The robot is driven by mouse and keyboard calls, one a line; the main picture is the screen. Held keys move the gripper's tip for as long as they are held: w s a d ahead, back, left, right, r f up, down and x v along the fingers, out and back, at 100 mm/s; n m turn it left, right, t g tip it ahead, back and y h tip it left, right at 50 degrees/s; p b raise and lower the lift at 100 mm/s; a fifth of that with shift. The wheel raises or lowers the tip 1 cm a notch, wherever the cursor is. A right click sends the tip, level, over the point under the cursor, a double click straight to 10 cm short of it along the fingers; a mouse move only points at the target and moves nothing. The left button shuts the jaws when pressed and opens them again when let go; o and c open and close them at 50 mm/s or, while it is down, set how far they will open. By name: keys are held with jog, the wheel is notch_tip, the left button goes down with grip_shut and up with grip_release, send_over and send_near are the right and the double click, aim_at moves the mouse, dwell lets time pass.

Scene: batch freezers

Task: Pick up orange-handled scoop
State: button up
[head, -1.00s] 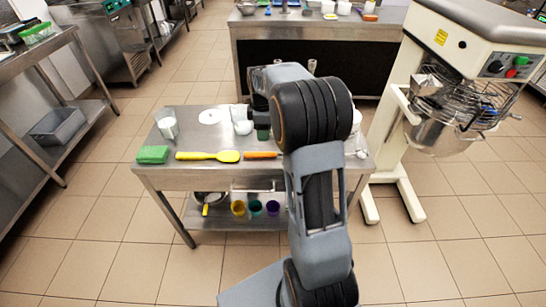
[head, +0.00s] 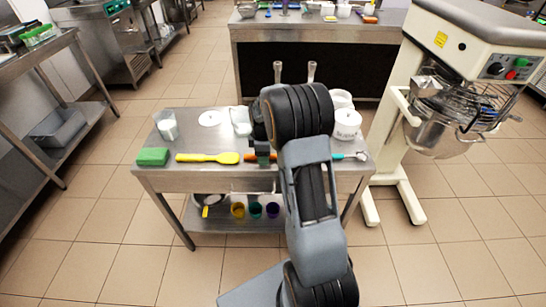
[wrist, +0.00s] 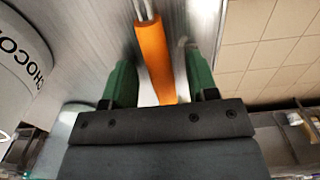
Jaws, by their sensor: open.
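The orange-handled scoop lies on the steel table (head: 185,180), and in the head view only a bit of its orange handle (head: 249,157) shows beside my gripper (head: 263,158). The rest of the scoop is hidden behind my arm and gripper. In the wrist view the orange handle (wrist: 154,55) lies between the two green fingers of my gripper (wrist: 158,68), with a gap on each side. My gripper is open around the handle and not closed on it. A metal shaft runs on from the handle at the top of the wrist view.
A yellow spatula (head: 208,157) and a green sponge (head: 153,157) lie to the left. A teal-handled scoop (head: 345,156) and a white sugar tub (head: 347,120) are on the right. A white lettered tub (wrist: 18,60) stands close by in the wrist view. A mixer (head: 440,130) stands right of the table.

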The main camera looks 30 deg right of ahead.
grip_shut()
dwell(0.5)
